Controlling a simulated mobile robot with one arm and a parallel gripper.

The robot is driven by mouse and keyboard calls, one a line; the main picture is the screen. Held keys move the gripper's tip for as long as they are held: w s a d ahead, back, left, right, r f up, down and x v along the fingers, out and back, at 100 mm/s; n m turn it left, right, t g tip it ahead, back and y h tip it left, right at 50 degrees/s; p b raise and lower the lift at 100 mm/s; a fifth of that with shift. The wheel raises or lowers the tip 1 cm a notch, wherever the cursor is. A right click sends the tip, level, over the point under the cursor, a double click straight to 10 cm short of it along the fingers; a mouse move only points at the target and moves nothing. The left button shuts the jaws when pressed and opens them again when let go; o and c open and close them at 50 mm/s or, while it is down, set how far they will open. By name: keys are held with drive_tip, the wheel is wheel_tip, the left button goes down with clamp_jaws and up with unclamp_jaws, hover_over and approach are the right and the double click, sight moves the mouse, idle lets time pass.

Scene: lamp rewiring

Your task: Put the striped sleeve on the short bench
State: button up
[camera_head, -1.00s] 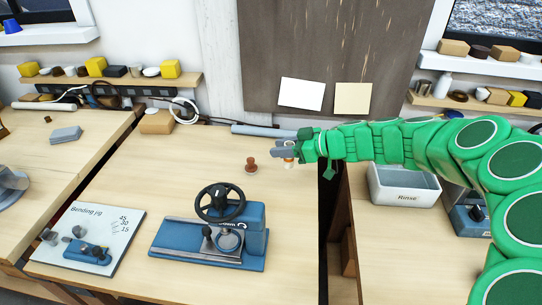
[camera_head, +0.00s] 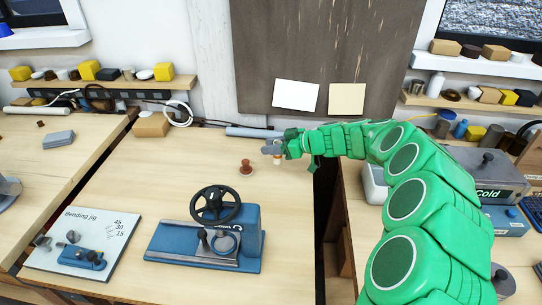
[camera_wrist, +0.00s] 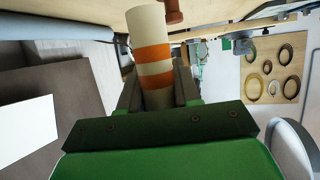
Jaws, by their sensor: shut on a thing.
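The striped sleeve (camera_wrist: 152,45) is a cream tube with orange bands. In the wrist view it stands between the two jaws of my gripper (camera_wrist: 158,85), which is shut on it. In the head view my gripper (camera_head: 272,148) is over the back right part of the middle bench (camera_head: 160,185), and the sleeve (camera_head: 277,160) shows small below the jaws. Whether the sleeve touches the bench top I cannot tell. No label shows which bench is the short one.
A small red-brown knobbed piece (camera_head: 246,167) stands just left of the sleeve. A blue press with a black handwheel (camera_head: 215,206) and a bending jig board (camera_head: 80,240) are in front. A grey tube (camera_head: 254,132) lies behind. A gap separates the right bench.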

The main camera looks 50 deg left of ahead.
drive_tip(key=shift+w+a+f, duration=0.25)
drive_tip(key=shift+a+f, duration=0.2)
drive_tip(key=shift+f, duration=0.2)
drive_tip(key=shift+w+a+f, duration=0.25)
drive_tip(key=shift+a+f, duration=0.2)
drive_tip(key=shift+f, duration=1.75)
drive_tip(key=shift+f, duration=0.1)
drive_tip(key=o, duration=1)
drive_tip(key=shift+w+d+r, duration=0.1)
drive_tip(key=shift+w+r, duration=0.05)
drive_tip(key=shift+r, duration=0.05)
drive_tip(key=v, duration=1.1)
drive_tip(key=shift+w+d+r, duration=0.15)
drive_tip(key=shift+d+r, duration=0.05)
drive_tip(key=shift+d, duration=0.1)
